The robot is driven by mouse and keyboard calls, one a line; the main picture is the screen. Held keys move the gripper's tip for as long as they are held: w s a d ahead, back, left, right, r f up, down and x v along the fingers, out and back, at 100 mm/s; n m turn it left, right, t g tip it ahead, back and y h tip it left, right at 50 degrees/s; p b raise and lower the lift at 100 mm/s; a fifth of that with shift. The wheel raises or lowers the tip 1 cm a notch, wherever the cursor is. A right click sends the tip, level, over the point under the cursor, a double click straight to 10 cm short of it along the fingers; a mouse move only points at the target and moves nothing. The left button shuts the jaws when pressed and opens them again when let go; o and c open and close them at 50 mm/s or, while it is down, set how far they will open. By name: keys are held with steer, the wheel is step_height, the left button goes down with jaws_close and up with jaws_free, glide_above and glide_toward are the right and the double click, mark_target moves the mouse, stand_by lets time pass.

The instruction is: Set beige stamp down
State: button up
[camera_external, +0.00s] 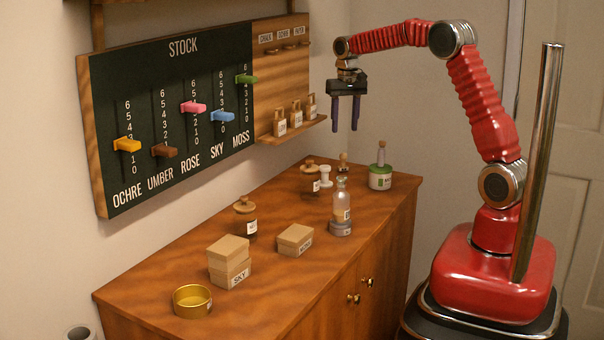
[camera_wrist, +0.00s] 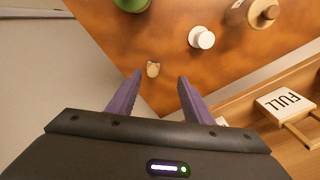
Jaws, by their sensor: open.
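The beige stamp (camera_external: 343,161) stands on the wooden cabinet top near its far end. In the wrist view the beige stamp (camera_wrist: 153,69) is seen from above, just beyond and between the fingertips, close to the cabinet's corner. My gripper (camera_external: 345,128) hangs with its fingers pointing down, well above the cabinet top and roughly over the stamp. Its two purple fingers (camera_wrist: 160,77) are apart with nothing between them. The stamp appears upright, apart from the gripper. The cabinet top (camera_external: 270,278) is bare around it in places.
A glass bottle (camera_external: 341,210) stands nearer. A wall shelf (camera_external: 292,132) with wooden tags juts out left of my gripper. Boxes and a brass dish (camera_external: 192,301) are farther forward.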

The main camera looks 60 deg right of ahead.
steer(key=s+a+r+n+t, duration=0.2)
steer(key=s+a+r+n, duration=0.2)
steer(key=s+a+r, duration=0.7)
steer(key=s+a+f+n+t, duration=0.1)
steer(key=s+a+f+n, duration=0.1)
steer(key=s+a, duration=0.3)
steer(key=s+a+f+n+t, duration=0.2)
steer(key=s+a, duration=0.4)
steer(key=s, duration=0.8)
steer(key=shift+a+f, duration=0.25)
steer(key=shift+f, duration=0.5)
